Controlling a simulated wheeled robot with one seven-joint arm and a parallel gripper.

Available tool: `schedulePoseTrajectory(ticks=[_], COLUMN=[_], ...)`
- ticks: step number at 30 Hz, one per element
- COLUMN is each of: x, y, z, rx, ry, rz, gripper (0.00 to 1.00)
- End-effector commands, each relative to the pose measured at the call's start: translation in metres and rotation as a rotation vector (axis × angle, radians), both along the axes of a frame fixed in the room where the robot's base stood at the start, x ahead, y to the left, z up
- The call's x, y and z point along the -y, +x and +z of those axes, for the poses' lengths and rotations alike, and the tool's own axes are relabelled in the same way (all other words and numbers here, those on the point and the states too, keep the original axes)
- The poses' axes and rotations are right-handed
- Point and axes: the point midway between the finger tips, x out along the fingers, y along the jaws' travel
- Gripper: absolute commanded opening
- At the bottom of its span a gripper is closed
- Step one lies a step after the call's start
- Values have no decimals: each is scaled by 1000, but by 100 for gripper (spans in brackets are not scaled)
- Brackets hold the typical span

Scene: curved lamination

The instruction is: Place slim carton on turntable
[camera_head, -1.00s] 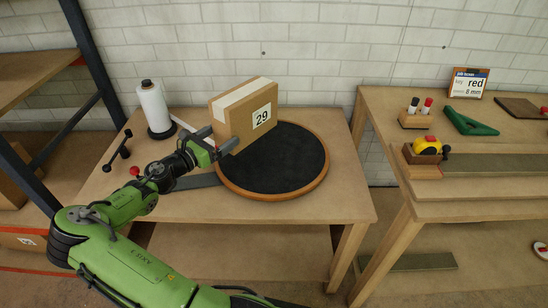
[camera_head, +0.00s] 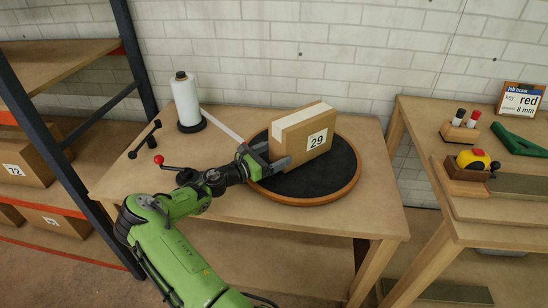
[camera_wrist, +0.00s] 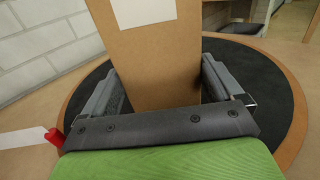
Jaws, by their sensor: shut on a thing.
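The slim carton (camera_head: 302,136) is a brown box with a pale strip along its top and a label reading 29. It stands upright over the round turntable (camera_head: 338,180), which has a black top and a wooden rim. My gripper (camera_head: 270,158) is shut on the carton's near left end. In the wrist view, the carton (camera_wrist: 160,62) sits between the two fingers (camera_wrist: 160,92), with the black turntable surface around it. I cannot tell whether the carton's bottom touches the turntable.
A white film roll (camera_head: 186,101) stands at the back left of the table, with a strip leading toward the turntable. A red-knobbed lever (camera_head: 159,160) is near my arm. A shelf with cartons (camera_head: 28,160) is at left. A second bench (camera_head: 470,203) with tools is at right.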

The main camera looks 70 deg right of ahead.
Motion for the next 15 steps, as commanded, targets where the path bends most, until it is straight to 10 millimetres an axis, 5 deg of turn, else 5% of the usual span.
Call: schedulePoseTrajectory(ticks=[4,5,15], x=[0,0,-9], y=[0,0,7], z=[2,0,2], rx=[-1,1,0], ry=[-5,1,1], rz=[0,1,5], gripper=[38,98,100])
